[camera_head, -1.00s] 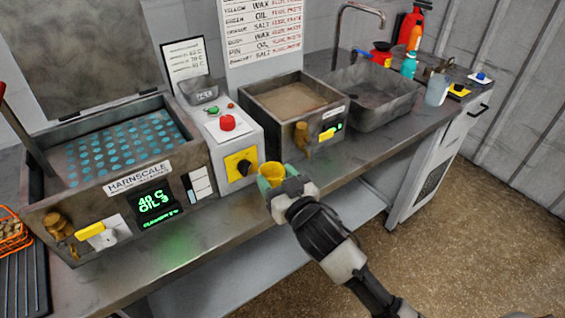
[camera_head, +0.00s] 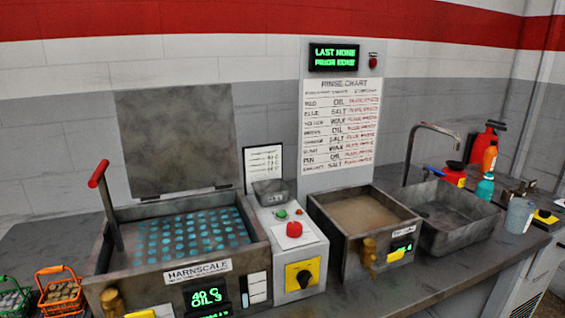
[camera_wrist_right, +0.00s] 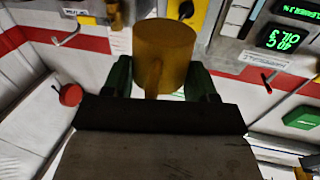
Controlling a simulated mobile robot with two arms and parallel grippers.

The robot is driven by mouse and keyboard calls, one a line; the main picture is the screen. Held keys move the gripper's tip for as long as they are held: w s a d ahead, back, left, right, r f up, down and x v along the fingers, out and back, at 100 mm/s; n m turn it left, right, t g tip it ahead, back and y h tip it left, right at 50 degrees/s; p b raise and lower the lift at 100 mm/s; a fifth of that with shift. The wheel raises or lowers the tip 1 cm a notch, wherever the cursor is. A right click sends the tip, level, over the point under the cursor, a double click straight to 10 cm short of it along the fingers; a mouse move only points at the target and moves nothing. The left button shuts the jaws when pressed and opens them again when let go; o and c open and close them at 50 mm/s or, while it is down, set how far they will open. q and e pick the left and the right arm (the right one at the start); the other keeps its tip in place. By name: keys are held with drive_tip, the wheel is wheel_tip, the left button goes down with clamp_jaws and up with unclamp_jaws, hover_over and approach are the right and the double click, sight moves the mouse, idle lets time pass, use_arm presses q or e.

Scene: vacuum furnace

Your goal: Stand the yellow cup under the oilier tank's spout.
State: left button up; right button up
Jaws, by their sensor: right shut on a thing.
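The yellow cup (camera_wrist_right: 165,50) is in my right gripper (camera_wrist_right: 163,76), whose green fingers are shut on either side of it. The cup and gripper are below the head view's frame. The left tank (camera_head: 180,278), labelled Harnscale, has a brass spout (camera_head: 112,302) and a green display (camera_head: 207,297) reading 40 C and an OIL line. The middle tank (camera_head: 345,262) has a brass spout (camera_head: 369,252) and a small display (camera_head: 402,246) too small to read. My left gripper is out of view.
A control box (camera_head: 297,262) with a red button stands between the tanks. A sink (camera_head: 450,232), bottles (camera_head: 485,188) and a clear beaker (camera_head: 519,216) are to the right. Small baskets (camera_head: 62,292) are at far left. A rinse chart (camera_head: 340,128) hangs behind.

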drive_tip(key=s+d+f+m+h, duration=0.1)
drive_tip(key=s+d+f+h, duration=0.1)
drive_tip(key=d, duration=0.3)
drive_tip(key=shift+s+d+f, duration=0.15)
drive_tip(key=shift+s+d, duration=0.1)
drive_tip(key=shift+s, duration=0.5)
